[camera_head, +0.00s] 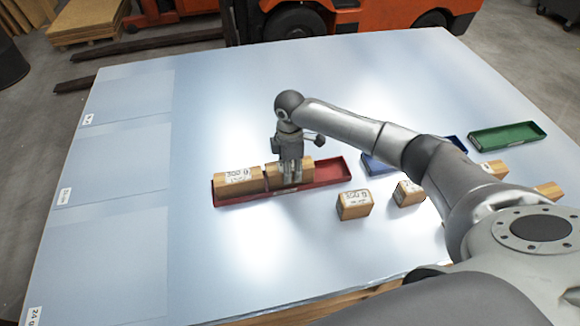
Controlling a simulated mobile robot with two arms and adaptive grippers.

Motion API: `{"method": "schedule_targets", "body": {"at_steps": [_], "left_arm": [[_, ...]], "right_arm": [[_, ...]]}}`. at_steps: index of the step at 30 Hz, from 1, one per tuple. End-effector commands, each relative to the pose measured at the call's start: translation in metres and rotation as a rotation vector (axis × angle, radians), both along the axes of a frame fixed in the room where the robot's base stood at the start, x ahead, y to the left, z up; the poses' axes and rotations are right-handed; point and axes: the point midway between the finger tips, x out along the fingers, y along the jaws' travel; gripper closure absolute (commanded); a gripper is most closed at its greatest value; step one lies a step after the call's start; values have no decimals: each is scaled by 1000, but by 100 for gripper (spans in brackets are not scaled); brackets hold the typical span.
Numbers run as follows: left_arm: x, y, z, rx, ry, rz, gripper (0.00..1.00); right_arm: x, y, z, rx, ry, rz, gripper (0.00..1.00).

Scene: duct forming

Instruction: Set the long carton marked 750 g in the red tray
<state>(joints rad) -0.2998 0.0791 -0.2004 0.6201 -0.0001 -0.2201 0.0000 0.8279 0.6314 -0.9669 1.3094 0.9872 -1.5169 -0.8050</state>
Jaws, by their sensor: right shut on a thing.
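The red tray (328,175) lies in the middle of the table. A tan carton (238,182) with a white printed label sits in its left part. Beside it, a second tan carton (306,170) is between the fingers of my right gripper (291,178), which is shut on it from above. This carton is low, at or in the tray, right of the first one; whether it touches the tray floor is hidden. The labels are too small to read surely. My left gripper is not in view.
Short cartons stand right of the tray, one in front (355,205) and one by my arm (407,193). A blue tray (374,166) is partly behind my arm. A green tray (507,135) lies far right. Labelled mat areas (120,165) at left are empty.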

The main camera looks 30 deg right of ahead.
Motion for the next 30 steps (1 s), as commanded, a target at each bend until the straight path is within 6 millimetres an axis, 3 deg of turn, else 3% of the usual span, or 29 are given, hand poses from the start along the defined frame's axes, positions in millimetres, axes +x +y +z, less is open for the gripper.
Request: {"method": "schedule_targets", "body": {"at_steps": [2, 3, 8, 20, 23, 30], "left_arm": [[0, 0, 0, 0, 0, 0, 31], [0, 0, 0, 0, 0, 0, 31], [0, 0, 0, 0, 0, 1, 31], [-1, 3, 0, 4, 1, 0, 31], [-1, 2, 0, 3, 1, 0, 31], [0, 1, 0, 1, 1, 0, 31]], "right_arm": [[1, 0, 2, 1, -3, 0, 94], [1, 0, 2, 1, -3, 0, 51], [1, 0, 1, 0, -2, 0, 31], [0, 0, 4, 0, 0, 0, 31], [1, 0, 18, 0, -2, 1, 31], [1, 0, 69, 1, -4, 1, 31]]}}
